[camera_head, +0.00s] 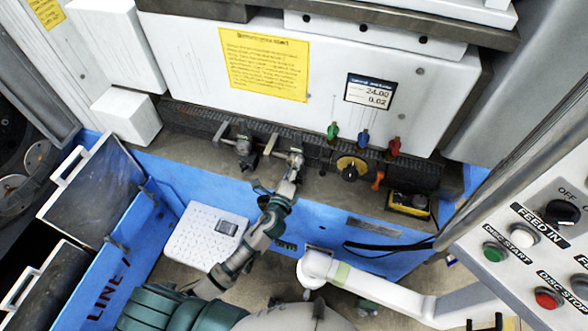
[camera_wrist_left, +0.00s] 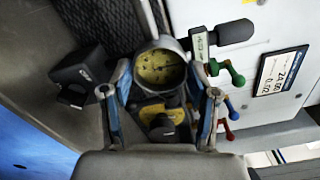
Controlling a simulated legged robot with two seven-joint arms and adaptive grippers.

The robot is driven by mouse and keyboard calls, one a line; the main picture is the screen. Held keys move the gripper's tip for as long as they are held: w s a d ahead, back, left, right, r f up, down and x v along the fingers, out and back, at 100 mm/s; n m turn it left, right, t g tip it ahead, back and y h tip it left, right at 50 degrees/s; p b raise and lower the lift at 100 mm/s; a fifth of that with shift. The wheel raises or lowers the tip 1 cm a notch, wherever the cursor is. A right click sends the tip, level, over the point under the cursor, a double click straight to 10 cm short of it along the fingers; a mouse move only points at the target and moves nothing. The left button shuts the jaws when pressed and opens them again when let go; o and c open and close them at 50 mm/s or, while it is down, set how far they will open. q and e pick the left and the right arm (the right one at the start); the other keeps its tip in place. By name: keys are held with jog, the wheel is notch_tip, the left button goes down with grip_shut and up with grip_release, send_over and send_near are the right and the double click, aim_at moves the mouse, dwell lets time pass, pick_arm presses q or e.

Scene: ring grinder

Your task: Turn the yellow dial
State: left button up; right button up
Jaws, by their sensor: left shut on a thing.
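The yellow dial (camera_head: 352,167) with a black knob sits on the dark strip below the white machine panel in the head view. In the left wrist view the yellow dial (camera_wrist_left: 165,122) shows between my fingers, nearer their bases in the picture. My left gripper (camera_head: 289,172) is left of the dial in the head view. In the left wrist view my left gripper (camera_wrist_left: 162,78) is shut on a round grey-rimmed fitting (camera_wrist_left: 160,68) with a dull yellow face. The fingers flank that fitting, not the dial.
Green (camera_head: 333,131), blue (camera_head: 362,135) and red (camera_head: 393,146) knobs stand above the dial. Another valve (camera_head: 241,150) is to the left. A yellow-black box (camera_head: 409,203) lies to the right. A button panel (camera_head: 540,240) fills the lower right.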

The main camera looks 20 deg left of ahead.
pick_arm(q)
jog(key=shift+a+n, duration=0.1)
jog(key=shift+n, duration=1)
jog(key=o, duration=1.2)
jog(key=shift+w, duration=0.1)
jog(key=shift+c, duration=0.2)
jog(key=s, duration=1.2)
jog(key=shift+a, duration=0.25)
jog(key=shift+f, duration=0.1)
